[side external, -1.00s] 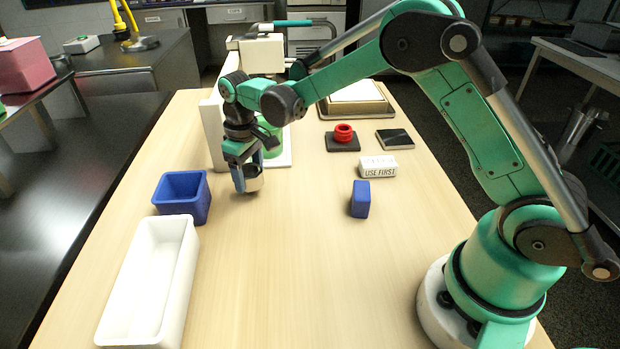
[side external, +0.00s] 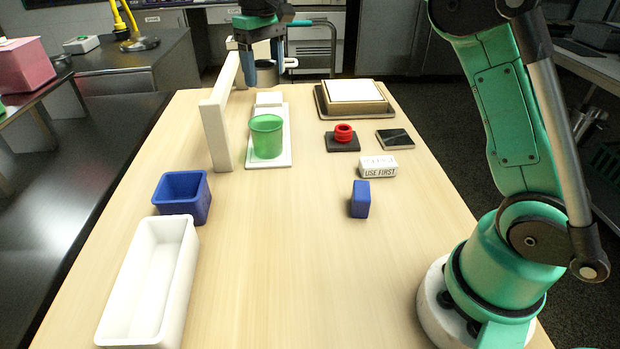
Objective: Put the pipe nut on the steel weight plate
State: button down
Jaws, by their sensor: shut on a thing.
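My gripper (side external: 264,70) is high over the far left of the table, above the white frame and stand. Its blue fingers are shut on a grey cylindrical piece (side external: 267,75), partly hidden by them; it looks like a metal cup. A red ringed piece (side external: 344,132), which looks like the pipe nut, sits on a dark square pad (side external: 342,145) right of the stand. A flat square plate with a dark shiny top and pale edge (side external: 394,139), perhaps the steel weight plate, lies just right of that pad with nothing on it.
A green cup (side external: 267,137) stands on the white stand base (side external: 284,161), beside a white upright frame (side external: 216,135). A blue bin (side external: 184,196) and white tray (side external: 148,280) are at left. A blue block (side external: 360,199) and "USE FIRST" block (side external: 378,167) are centre-right. The front middle is clear.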

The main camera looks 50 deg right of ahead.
jog(key=s+d+m, duration=0.2)
jog(key=d+m, duration=0.1)
jog(key=d, duration=0.5)
jog(key=s+d+m, duration=0.2)
jog(key=d+m, duration=0.2)
jog(key=d, duration=0.3)
jog(key=m, duration=0.7)
send_over(395, 137)
notch_tip(395, 137, down, 15)
jog(key=shift+r, duration=0.2)
jog(key=shift+f, duration=2.1)
jog(key=shift+f, duration=0.15)
jog(key=shift+c, duration=0.2)
grip_release()
